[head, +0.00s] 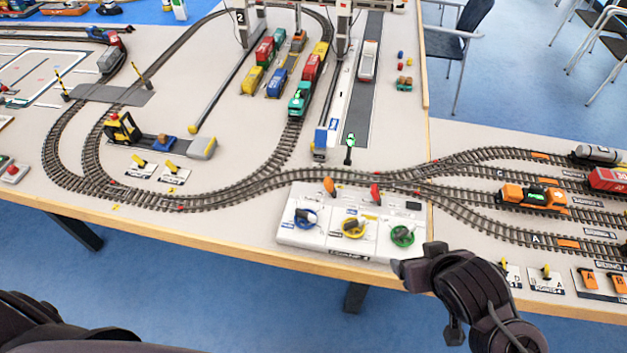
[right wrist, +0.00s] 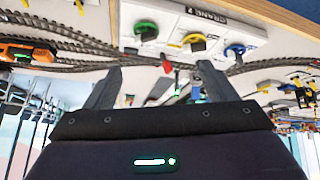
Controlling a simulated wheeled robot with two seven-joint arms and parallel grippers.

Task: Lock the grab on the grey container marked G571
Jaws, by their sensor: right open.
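I cannot make out a grey container marked G571 or a grab in either view. The gantry crane (head: 343,35) is cut off by the top edge, with a "2" sign on its left leg. Its white control panel (head: 330,250) has blue (head: 306,217), yellow (head: 354,228) and green (head: 402,236) knobs. The panel also shows in the right wrist view, with a crane label (right wrist: 238,15). My right gripper (head: 422,268) is at the panel's right front corner in the head view. It is open and empty in the right wrist view (right wrist: 158,76). My left gripper is out of view.
Red, green, yellow and blue containers (head: 300,95) sit on wagons below the crane. A small signal (head: 349,145) stands behind the panel. An orange locomotive (head: 533,196) is on the right tracks. Bare table (head: 235,165) lies inside the track loop.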

